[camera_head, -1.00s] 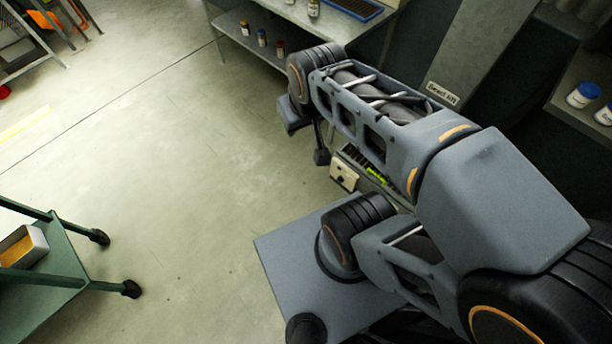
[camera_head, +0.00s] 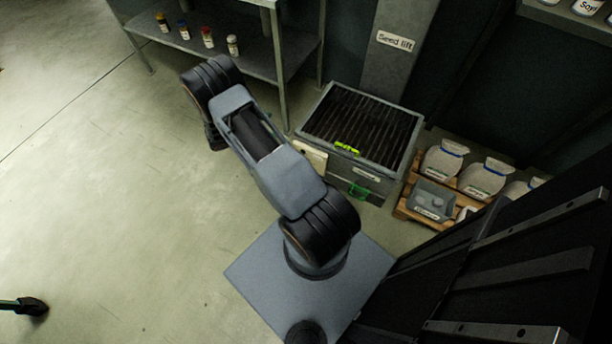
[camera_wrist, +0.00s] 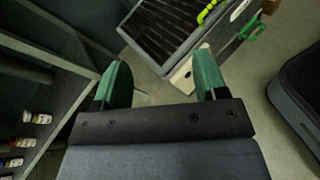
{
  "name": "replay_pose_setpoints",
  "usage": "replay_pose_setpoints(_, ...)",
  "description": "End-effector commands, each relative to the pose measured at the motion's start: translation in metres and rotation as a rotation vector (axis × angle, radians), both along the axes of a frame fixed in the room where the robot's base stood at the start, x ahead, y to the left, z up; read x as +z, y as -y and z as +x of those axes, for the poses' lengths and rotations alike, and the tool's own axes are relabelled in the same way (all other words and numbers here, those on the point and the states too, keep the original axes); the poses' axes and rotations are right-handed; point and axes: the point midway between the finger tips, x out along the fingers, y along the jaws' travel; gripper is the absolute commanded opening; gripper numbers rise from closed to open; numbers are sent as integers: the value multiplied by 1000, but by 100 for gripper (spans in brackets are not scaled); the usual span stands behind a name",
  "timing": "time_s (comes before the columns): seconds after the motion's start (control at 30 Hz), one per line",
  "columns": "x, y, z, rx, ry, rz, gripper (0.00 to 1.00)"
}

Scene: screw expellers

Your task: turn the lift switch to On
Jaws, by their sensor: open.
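The seed lift is a grey box with a slatted dark top (camera_head: 362,122), below a grey column labelled "Seed lift" (camera_head: 392,45). A cream switch plate (camera_head: 311,156) is on the box's left side, partly hidden by my arm in the head view. In the wrist view the plate (camera_wrist: 182,76) shows between and beyond my fingertips, with a small dark spot on it. Its switch position cannot be read. My gripper (camera_wrist: 160,75) has two green fingers, spread apart and empty, short of the plate. In the head view my gripper is hidden behind my arm.
A yellow-green handle (camera_head: 347,148) and a green part (camera_head: 358,190) are on the box front. A pallet (camera_head: 412,208) with white sacks (camera_head: 443,158) stands to the right. A metal shelf (camera_head: 262,60) with small bottles stands at the back left.

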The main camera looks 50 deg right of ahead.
Motion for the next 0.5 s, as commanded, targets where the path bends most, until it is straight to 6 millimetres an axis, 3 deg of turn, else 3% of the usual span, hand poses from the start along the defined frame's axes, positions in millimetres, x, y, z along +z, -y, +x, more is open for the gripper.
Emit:
replay_pose_setpoints(0.03,-62,7,-3,54,-79,-41,66)
replay_pose_setpoints(0.2,-191,22,-13,254,-273,-163,66)
replay_pose_setpoints(0.4,-312,19,-45,466,-427,-249,66)
replay_pose_setpoints(0.5,-353,14,-61,546,-473,-271,66)
